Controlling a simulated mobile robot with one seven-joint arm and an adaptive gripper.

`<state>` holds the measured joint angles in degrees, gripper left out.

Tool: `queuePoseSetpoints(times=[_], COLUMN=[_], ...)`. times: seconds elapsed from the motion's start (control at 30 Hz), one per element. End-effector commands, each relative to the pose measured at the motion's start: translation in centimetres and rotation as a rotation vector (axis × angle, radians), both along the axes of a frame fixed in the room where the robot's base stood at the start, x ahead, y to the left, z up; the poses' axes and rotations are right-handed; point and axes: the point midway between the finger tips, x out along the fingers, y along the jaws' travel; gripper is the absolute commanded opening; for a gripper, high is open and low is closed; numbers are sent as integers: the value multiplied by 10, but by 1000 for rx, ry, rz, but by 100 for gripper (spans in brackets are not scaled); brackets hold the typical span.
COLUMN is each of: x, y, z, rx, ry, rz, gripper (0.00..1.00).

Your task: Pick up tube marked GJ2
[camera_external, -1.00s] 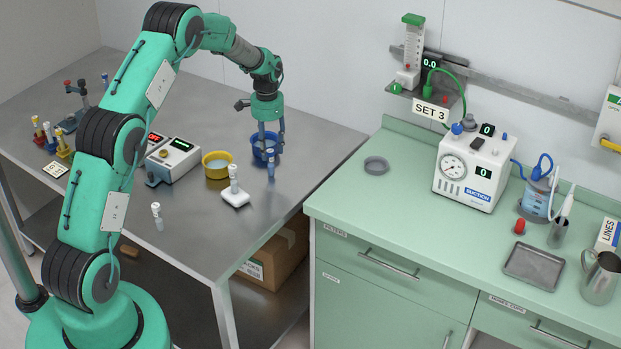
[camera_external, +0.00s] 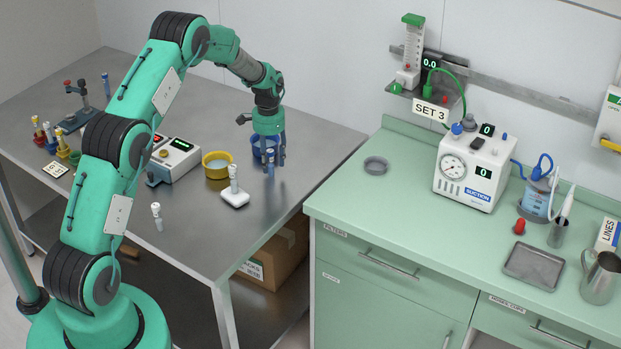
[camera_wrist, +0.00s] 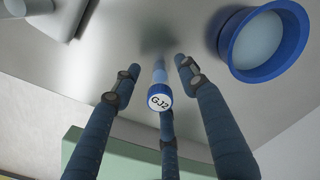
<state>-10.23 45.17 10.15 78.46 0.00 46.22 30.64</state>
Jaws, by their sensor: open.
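The tube marked GJ2 (camera_wrist: 160,97) stands on the metal table with its blue cap facing the wrist camera, the label readable on top. My gripper (camera_wrist: 158,88) is open, with its fingers spread around the tube and a visible gap to the side fingers. In the external view, my gripper (camera_external: 269,160) points down over the tube (camera_external: 269,165) near the table's right side. The fingers partly hide the tube there, and I cannot tell whether any finger touches it.
A blue bowl (camera_wrist: 233,58) is close beside my gripper. A yellow bowl (camera_external: 216,171), a white stand holding a tube (camera_external: 235,198), and a white device with displays (camera_external: 175,160) are to the left. Another white-capped tube (camera_external: 157,216) stands nearer the front. The green counter (camera_external: 400,200) is to the right.

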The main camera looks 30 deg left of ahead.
Motion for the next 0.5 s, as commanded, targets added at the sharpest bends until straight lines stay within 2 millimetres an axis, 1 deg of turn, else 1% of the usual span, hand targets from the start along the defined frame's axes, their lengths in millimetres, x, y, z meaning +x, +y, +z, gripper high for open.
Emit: queuePoseSetpoints(times=[0.13,0.17,0.2,0.27,0.33,0.37,0.5], x=[0,0,0,0,0,0,0], y=[0,0,0,0,0,0,0], z=[0,0,0,0,0,0,0], rx=[0,0,0,0,0,0,0], ry=[0,0,0,0,0,0,0], rz=[0,0,0,0,0,0,0], gripper=[43,39,31,19,5,3,3])
